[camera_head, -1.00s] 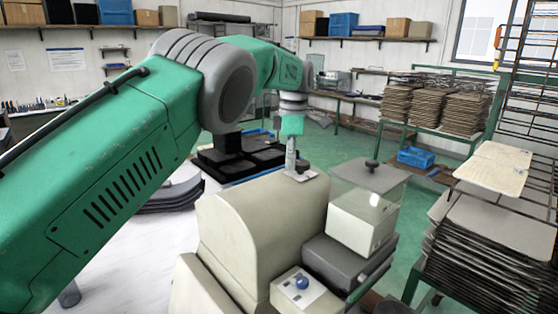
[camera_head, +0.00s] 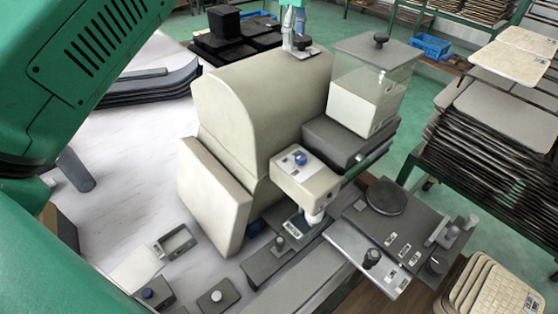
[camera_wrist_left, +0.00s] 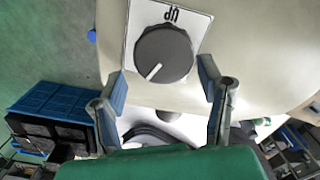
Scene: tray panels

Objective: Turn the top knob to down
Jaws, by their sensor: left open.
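The top knob (camera_wrist_left: 163,55) is dark and round, on a white plate (camera_wrist_left: 140,15) on top of the cream machine. Its white pointer mark points to the lower left in the left wrist view, away from the upside-down "up" label; no "down" label shows there. In the head view the top knob (camera_head: 303,42) is small, at the machine's far top edge. My left gripper (camera_wrist_left: 160,72) is open, its two fingers apart on either side of the knob's near edge; I cannot tell whether they touch it. The left gripper (camera_head: 294,36) also shows at the knob in the head view. My right gripper is not in view.
The cream machine (camera_head: 250,100) has a clear hopper (camera_head: 372,85) with a dark knob on its lid, close right of the left gripper. A blue knob (camera_head: 300,158) sits lower in front. Stacked trays (camera_head: 490,130) stand at right. Black blocks (camera_head: 225,35) lie behind.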

